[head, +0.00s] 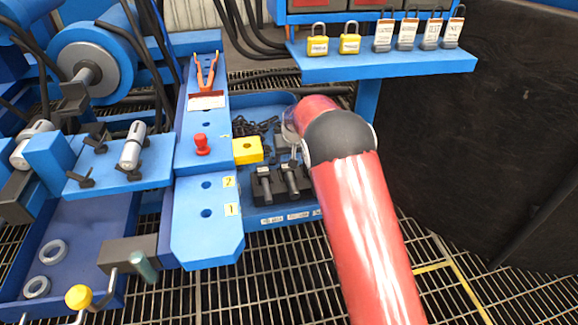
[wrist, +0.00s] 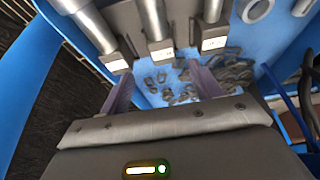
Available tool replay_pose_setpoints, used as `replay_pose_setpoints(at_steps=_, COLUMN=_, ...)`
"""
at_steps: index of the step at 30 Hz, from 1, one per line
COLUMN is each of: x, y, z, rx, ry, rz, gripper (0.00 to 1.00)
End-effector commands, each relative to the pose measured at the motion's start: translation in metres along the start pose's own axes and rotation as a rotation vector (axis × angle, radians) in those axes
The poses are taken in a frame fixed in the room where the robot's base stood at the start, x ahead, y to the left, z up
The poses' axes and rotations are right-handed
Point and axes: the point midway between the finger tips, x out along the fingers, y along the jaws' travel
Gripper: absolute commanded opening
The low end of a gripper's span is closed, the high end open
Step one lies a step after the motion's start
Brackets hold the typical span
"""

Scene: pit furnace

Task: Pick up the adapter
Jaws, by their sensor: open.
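I cannot tell for sure which part is the adapter. Several grey metal cylinders stand in dark holders with white labels in the blue tray; the middle cylinder (wrist: 155,18) shows in the wrist view, with others left and right of it. Two grey pieces in a black holder (head: 265,188) also show in the head view, beside my arm. My gripper (wrist: 162,88) is open, its two fingers apart with nothing held between them. The middle holder lies ahead of the gap between the fingers.
Loose chain (wrist: 190,78) lies on the blue tray (head: 275,100) beyond my fingers. A blue shelf (head: 390,66) with padlocks is above. A dark panel (head: 480,130) stands to the right.

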Motion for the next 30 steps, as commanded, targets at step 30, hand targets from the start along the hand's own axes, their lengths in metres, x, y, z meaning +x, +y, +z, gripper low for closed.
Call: replay_pose_setpoints(at_steps=30, x=0.088, y=-0.005, z=0.005, rx=-0.009, ry=0.0, rz=0.0, gripper=0.6)
